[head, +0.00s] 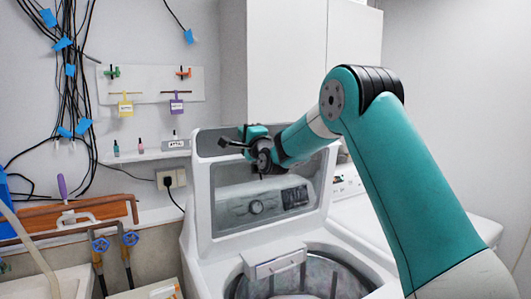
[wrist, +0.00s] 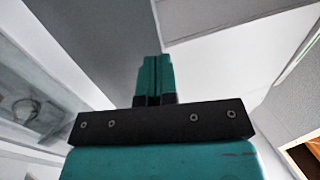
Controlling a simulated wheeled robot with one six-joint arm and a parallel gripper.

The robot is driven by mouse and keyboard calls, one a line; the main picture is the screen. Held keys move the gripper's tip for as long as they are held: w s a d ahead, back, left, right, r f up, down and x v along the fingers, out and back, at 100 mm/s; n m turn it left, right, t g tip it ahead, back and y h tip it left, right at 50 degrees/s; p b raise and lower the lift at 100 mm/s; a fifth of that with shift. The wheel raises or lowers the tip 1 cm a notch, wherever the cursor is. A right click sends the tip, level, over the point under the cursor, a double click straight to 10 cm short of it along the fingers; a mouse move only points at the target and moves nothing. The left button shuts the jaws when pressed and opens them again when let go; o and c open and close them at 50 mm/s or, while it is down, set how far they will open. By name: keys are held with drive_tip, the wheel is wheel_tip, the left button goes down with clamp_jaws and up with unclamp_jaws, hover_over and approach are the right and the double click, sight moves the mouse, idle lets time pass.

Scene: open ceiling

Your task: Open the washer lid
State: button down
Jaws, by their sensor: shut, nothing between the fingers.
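The white washer (head: 190,262) stands in the middle of the head view. Its lid (head: 201,190), a white frame around a clear window, is raised and stands upright at the back, so the drum opening (head: 318,272) shows. The control panel with its dial shows through the window. My gripper (head: 222,143) is in front of the lid's upper part, near its top edge. I cannot tell whether it touches the lid. In the wrist view my gripper (wrist: 154,75) has its two teal fingers together, with nothing between them.
A second white machine (head: 345,182) stands behind my arm on the right. A small shelf with bottles (head: 144,154), hanging cables (head: 68,70) and blue-handled valves (head: 100,245) are on the left. White cabinets (head: 288,60) hang above the washer.

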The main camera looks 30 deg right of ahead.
drive_tip(key=s+d+r+b+v, duration=0.15)
drive_tip(key=b+v, duration=0.45)
drive_tip(key=v, duration=0.6)
drive_tip(key=s+a+f+n+g+y, duration=0.3)
drive_tip(key=s+a+f+n+g, duration=0.25)
drive_tip(key=a, duration=0.45)
drive_tip(key=s+a+f+n+g+y, duration=0.45)
drive_tip(key=s+a+n, duration=0.2)
drive_tip(key=a, duration=0.25)
drive_tip(key=s+a+f+n+g, duration=0.1)
drive_tip(key=s+f+n+g, duration=0.2)
drive_tip(key=s, duration=0.5)
drive_tip(key=s+a+f+n+g+h, duration=0.1)
drive_tip(key=s+f+n+g, duration=0.2)
drive_tip(key=s+n, duration=0.3)
drive_tip(key=s+a+f+n+g+h, duration=0.1)
drive_tip(key=s+a+f+n+g, duration=0.1)
drive_tip(key=s, duration=0.9)
drive_tip(key=f+n+g, duration=0.1)
drive_tip(key=n+g, duration=0.1)
drive_tip(key=g, duration=0.1)
drive_tip(key=shift+h, duration=0.25)
